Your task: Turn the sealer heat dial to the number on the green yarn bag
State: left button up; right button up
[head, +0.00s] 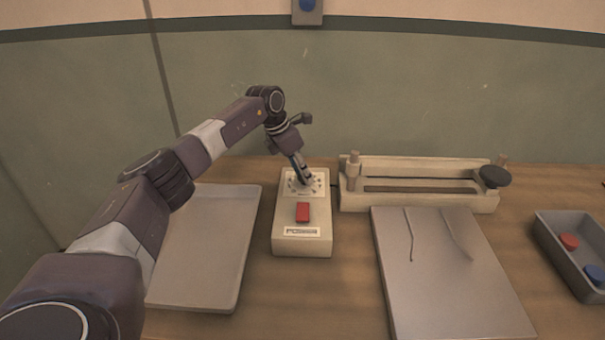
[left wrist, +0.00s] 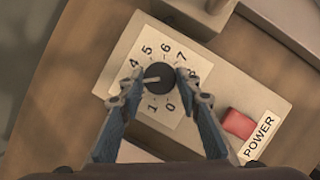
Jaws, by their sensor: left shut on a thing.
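The heat dial is a round black knob (left wrist: 159,74) with a pale pointer line, on a white number plate (left wrist: 182,130) on the cream control box (head: 302,246). The pointer line points left in the left wrist view, a little below the 4; my finger hides the numbers there. The 0, 1, 4, 5, 6 and 7 are readable. My left gripper (head: 304,182) reaches down onto the dial; in the left wrist view its two fingers are closed on the knob's sides. No green yarn bag is in view. My right gripper is not in view.
A red power switch (head: 303,212) is on the box in front of the dial. The sealer bar (head: 420,199) stands right of the box. A grey board (head: 450,285) lies before it, a pale tray (head: 205,250) at left, a grey bin (head: 562,262) with red and blue pieces at right.

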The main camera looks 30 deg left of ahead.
pick_arm(q)
jog(key=shift+m, duration=0.4)
jog(key=o, duration=1.1)
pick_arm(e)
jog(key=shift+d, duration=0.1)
pick_arm(q)
jog(key=v, duration=1.2)
jog(key=shift+w+a+r, duration=0.1)
jog(key=shift+a, duration=0.05)
